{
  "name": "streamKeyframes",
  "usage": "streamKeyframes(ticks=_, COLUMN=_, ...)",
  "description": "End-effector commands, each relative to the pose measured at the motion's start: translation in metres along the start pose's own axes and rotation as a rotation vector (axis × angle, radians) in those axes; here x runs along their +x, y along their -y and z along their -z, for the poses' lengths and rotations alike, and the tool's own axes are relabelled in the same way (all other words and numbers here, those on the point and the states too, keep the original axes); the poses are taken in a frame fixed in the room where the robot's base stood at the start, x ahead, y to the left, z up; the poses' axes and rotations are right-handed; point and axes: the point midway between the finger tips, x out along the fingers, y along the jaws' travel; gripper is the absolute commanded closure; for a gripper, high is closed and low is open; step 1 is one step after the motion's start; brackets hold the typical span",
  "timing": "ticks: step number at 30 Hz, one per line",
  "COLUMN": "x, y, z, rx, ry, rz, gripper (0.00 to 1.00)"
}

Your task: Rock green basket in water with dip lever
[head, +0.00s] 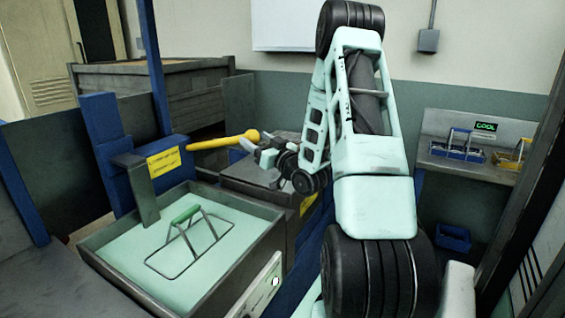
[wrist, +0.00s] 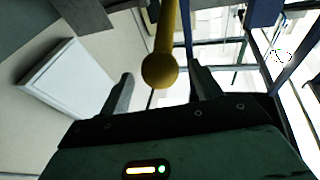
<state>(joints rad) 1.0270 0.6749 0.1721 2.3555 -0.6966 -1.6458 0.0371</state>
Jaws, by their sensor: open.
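The yellow dip lever (head: 222,141) sticks out to the right from a blue post with a yellow label, ending in a round knob. My gripper (head: 258,150) is at the knob end of the lever. In the wrist view the lever's knob (wrist: 160,70) lies between the two spread fingers of my open gripper (wrist: 160,92), with a gap on both sides. The basket with a green handle (head: 185,214) sits in the water of the square tank (head: 262,215); its rim outline shows at the surface and its lower part is hidden.
A dark grey box (head: 240,178) stands below the lever, behind the tank. A blue upright post (head: 153,65) rises behind the lever. A shelf at right holds a blue basket (head: 460,150) and a yellow basket (head: 510,160) under a "COOL" sign (head: 486,126).

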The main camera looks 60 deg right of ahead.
Motion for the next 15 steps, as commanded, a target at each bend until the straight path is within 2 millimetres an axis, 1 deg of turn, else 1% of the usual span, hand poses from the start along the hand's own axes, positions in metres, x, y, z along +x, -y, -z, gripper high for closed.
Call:
streamKeyframes(ticks=1, x=-0.014, y=-0.001, z=-0.004, rx=0.0, ry=0.003, rz=-0.005, gripper=0.36)
streamKeyframes(ticks=8, x=-0.069, y=-0.001, z=-0.004, rx=0.0, ry=0.003, rz=-0.005, gripper=0.36)
streamKeyframes(ticks=10, x=-0.084, y=-0.001, z=0.002, rx=0.005, ry=0.007, rz=-0.007, gripper=0.36)
streamKeyframes(ticks=12, x=-0.1, y=-0.001, z=0.004, rx=0.006, ry=0.007, rz=-0.007, gripper=0.36)
streamKeyframes(ticks=15, x=-0.107, y=-0.001, z=0.006, rx=0.004, ry=0.006, rz=-0.003, gripper=0.36)
